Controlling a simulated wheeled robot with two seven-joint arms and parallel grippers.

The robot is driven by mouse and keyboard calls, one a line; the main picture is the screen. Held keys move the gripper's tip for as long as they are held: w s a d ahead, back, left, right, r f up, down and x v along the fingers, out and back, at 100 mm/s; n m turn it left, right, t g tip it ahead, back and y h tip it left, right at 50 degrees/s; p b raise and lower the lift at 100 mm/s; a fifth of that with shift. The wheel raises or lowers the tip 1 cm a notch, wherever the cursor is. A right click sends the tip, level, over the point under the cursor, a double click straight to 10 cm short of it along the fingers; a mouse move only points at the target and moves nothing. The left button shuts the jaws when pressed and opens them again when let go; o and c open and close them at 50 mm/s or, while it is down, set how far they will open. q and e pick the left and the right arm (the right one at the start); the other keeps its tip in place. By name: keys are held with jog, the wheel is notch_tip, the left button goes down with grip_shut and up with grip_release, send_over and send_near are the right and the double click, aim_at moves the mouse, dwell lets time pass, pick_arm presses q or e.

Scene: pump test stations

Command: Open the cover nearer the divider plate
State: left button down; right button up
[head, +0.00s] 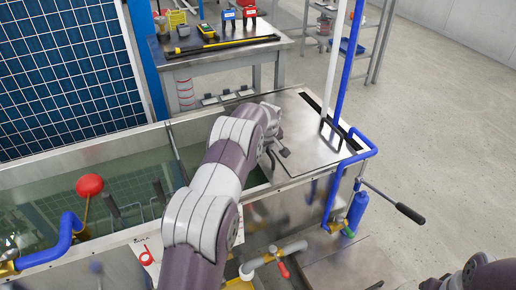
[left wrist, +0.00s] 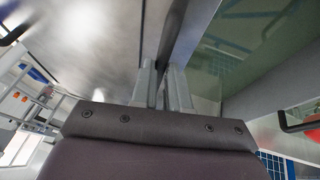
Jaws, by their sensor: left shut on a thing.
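A flat steel cover (head: 310,140) lies over the right part of the long tank; its surface also shows in the left wrist view (left wrist: 80,50). The divider plate (head: 177,152) crosses the tank further left. Dark, uncovered space (head: 255,178) shows beside the cover's left edge. My left gripper (head: 277,148) is at that edge, partly hidden by its own wrist. In the left wrist view its fingers (left wrist: 166,88) are shut on a dark, narrow handle (left wrist: 174,35). Only a piece of my right arm shows at the lower right of the head view.
A blue pipe (head: 345,70) and a pale pipe (head: 332,85) rise at the cover's right side. A black-gripped lever (head: 408,213) sticks out to the right. A red ball (head: 89,185) stands over the open left tank. A tool bench (head: 220,55) is behind. Floor at right is clear.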

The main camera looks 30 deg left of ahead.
pick_arm(q)
jog(key=shift+s+f, duration=0.1)
jog(key=c, duration=1.1)
grip_release()
jog(key=shift+r, duration=0.25)
jog(key=p+v, duration=0.1)
jog(key=v, duration=1.1)
jog(key=shift+s+r+p, duration=0.15)
jog(key=shift+s+p, duration=0.05)
jog(key=shift+p, duration=0.2)
